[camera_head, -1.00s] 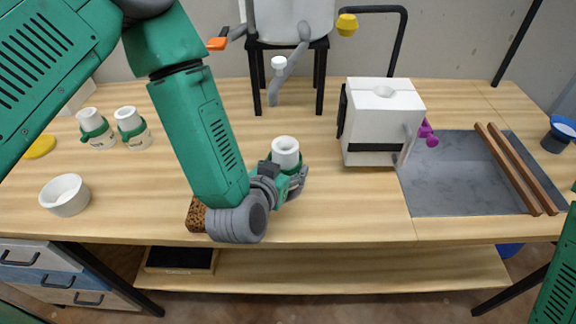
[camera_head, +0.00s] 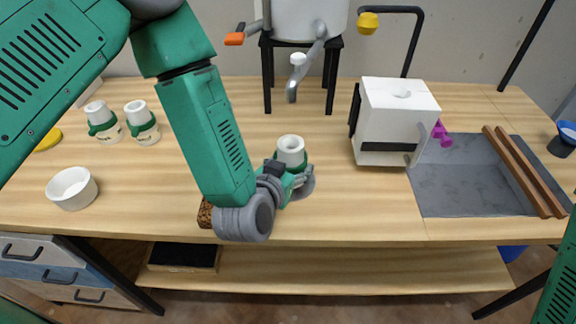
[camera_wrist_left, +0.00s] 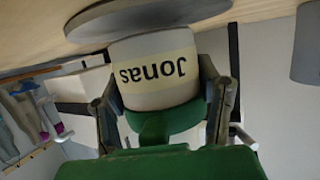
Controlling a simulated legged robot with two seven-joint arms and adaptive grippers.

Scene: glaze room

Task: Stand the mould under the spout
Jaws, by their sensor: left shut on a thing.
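My left gripper (camera_head: 290,183) is shut on a mould (camera_head: 291,151), a white hollow cup shape with a green band. The mould stands upright at the front middle of the table. In the left wrist view the fingers (camera_wrist_left: 165,100) flank the mould (camera_wrist_left: 155,75), whose label reads "Jonas" upside down. A grey disc (camera_wrist_left: 145,18) shows at its bottom end there; I cannot tell if they touch. The spout (camera_head: 292,92) hangs from the white tank (camera_head: 305,20) behind the mould, apart from it. My right gripper is not in view.
Two similar green-banded moulds (camera_head: 102,123) (camera_head: 142,124) and a white bowl (camera_head: 72,188) stand at left. A brown porous block (camera_head: 205,214) lies behind my left wrist. A white box (camera_head: 398,122) and a grey slab (camera_head: 455,185) with wooden bars (camera_head: 525,172) occupy the right.

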